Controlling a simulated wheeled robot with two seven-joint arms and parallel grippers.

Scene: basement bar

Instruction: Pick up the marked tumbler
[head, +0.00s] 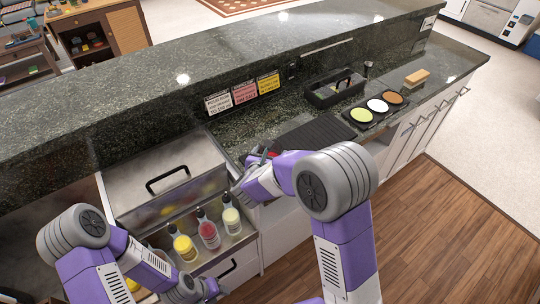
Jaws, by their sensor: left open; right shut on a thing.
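My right gripper (240,192) is over the counter edge, just right of the steel bin and above the pale yellow bottle. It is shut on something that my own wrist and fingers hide. A small red and black thing (270,151) shows behind my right wrist; I cannot tell what it is or whether I touch it. My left gripper (213,289) is low at the bottom of the picture, in front of the bottle rack, and open. I cannot make out a marked tumbler; it is hidden or too small to tell.
A steel bin (150,160) with a black handle is at left. Yellow (185,247), red (209,234) and pale yellow (231,219) bottles stand in front. A black mat (318,134), black caddy (335,88), three-dish tray (360,115) and brush (417,78) lie to the right.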

